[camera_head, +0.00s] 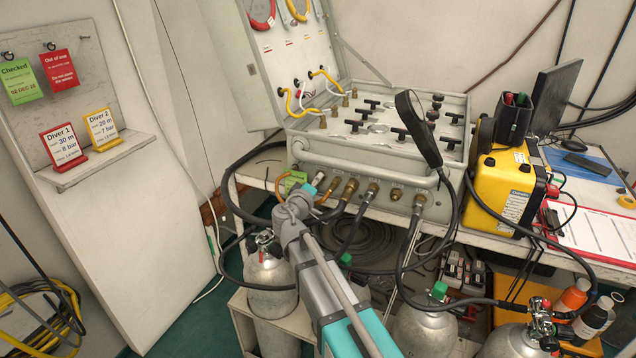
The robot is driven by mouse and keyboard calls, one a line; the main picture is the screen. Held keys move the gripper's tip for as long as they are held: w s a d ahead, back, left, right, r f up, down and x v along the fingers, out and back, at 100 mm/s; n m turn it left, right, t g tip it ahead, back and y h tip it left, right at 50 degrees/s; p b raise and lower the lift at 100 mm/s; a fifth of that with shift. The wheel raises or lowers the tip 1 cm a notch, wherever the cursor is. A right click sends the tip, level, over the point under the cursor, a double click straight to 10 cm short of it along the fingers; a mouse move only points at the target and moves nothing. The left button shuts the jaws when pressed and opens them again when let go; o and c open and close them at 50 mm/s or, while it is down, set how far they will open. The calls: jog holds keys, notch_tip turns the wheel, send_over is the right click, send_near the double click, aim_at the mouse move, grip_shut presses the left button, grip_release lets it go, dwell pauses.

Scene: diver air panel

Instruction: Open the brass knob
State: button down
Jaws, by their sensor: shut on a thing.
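The air panel (352,172) is an open grey case on the bench, with a row of brass fittings along its front face. My gripper (310,190) is at the left end of that face, reached from below by my arm. It is shut on a small part there, most likely the brass knob, which my gripper's own body largely hides. I cannot tell how far the knob is turned. A brass fitting (350,187) shows just right of my gripper, and more fittings with hoses follow to the right.
Black hoses hang from the front face toward grey cylinders (427,325) below. A green tag (292,182) is close left of my gripper.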

jog(key=n, duration=1.3)
jog(key=shift+s+f+n, duration=0.1)
jog(key=shift+n, duration=0.3)
jog(key=c, duration=0.7)
grip_release()
jog(key=shift+v, duration=3.75)
jog(key=shift+a, duration=0.15)
